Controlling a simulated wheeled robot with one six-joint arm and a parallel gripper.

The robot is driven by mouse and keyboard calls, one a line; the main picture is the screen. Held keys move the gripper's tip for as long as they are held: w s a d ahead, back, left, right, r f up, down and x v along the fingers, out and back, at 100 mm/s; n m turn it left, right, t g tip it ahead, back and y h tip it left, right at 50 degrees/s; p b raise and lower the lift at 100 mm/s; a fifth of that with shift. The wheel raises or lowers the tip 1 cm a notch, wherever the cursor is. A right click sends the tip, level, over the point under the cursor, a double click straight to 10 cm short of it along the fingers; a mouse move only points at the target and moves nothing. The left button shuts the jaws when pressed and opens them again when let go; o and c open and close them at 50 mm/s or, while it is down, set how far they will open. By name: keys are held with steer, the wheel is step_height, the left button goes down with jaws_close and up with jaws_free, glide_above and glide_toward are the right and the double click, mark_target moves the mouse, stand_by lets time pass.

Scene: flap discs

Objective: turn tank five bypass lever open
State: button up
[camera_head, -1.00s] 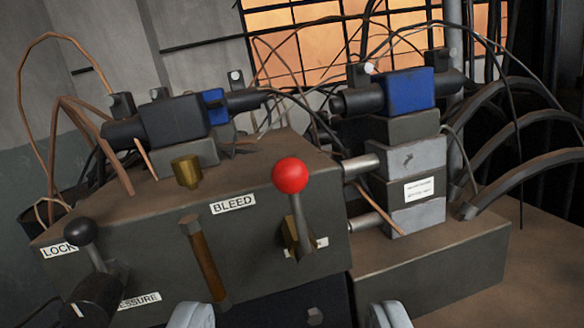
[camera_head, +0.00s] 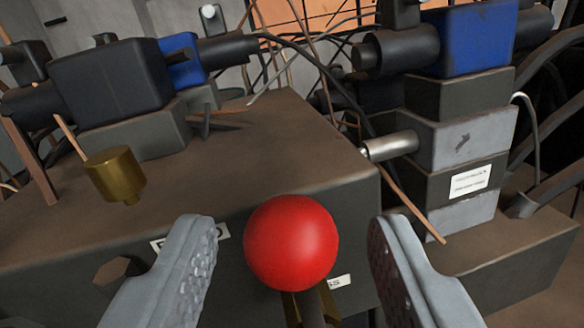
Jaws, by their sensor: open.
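A lever with a red ball knob (camera_head: 291,243) stands at the front face of the dark metal block (camera_head: 300,150), low in the middle of the view. Its brass stem (camera_head: 312,308) shows just below the ball. My gripper (camera_head: 293,235) is open, with one grey finger to the left of the ball and one to the right. The ball is between the fingers in the picture, with a visible gap on each side. A label beside the lever is mostly hidden and shows only the end of a word. No tank number is readable.
A brass cap (camera_head: 115,174) stands on the block's top at left. Black and blue valve bodies (camera_head: 110,82) sit behind it. A stacked valve unit (camera_head: 462,140) rises at right, with a metal cylinder (camera_head: 390,146) toward the block. Cables loop behind.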

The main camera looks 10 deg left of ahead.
steer(key=shift+w+a, duration=0.15)
steer(key=shift+w, duration=1.05)
jaws_close()
